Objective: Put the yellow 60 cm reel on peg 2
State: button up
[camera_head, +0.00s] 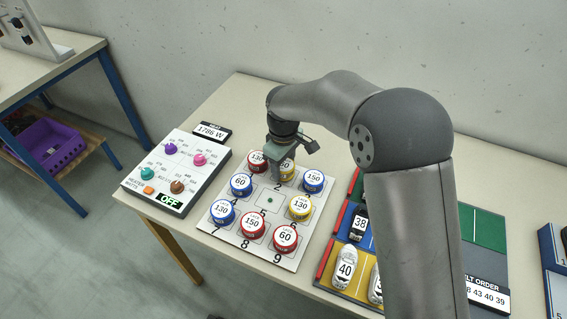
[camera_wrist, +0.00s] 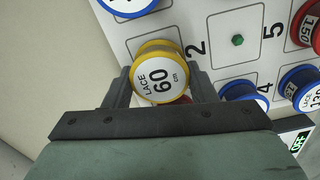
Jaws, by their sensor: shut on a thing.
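The yellow 60 cm reel (camera_wrist: 160,78) is between the fingers of my gripper (camera_wrist: 160,90), with its white LACE 60 cm label facing the wrist camera. In the head view the reel (camera_head: 288,168) shows partly behind my gripper (camera_head: 277,156), at square 2 in the back row of the white board (camera_head: 228,227). The printed 2 (camera_wrist: 197,47) is right beside the reel in the wrist view. The reel hides peg 2, and I cannot tell whether it is seated on the peg or just above it.
A red 130 reel (camera_head: 257,159) and a blue 150 reel (camera_head: 313,179) flank square 2 closely. Square 5 has a bare green peg (camera_head: 269,199). Several other reels fill the remaining squares. A knob panel (camera_head: 176,172) is at left, shoe trays (camera_head: 350,240) at right.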

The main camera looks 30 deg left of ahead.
aim_at(284, 164)
jog(key=shift+f+b, duration=0.35)
jog(key=shift+f, duration=0.25)
jog(key=o, duration=1)
jog(key=shift+c, duration=0.2)
notch_tip(284, 164, up, 13)
jog(key=shift+r, duration=0.15)
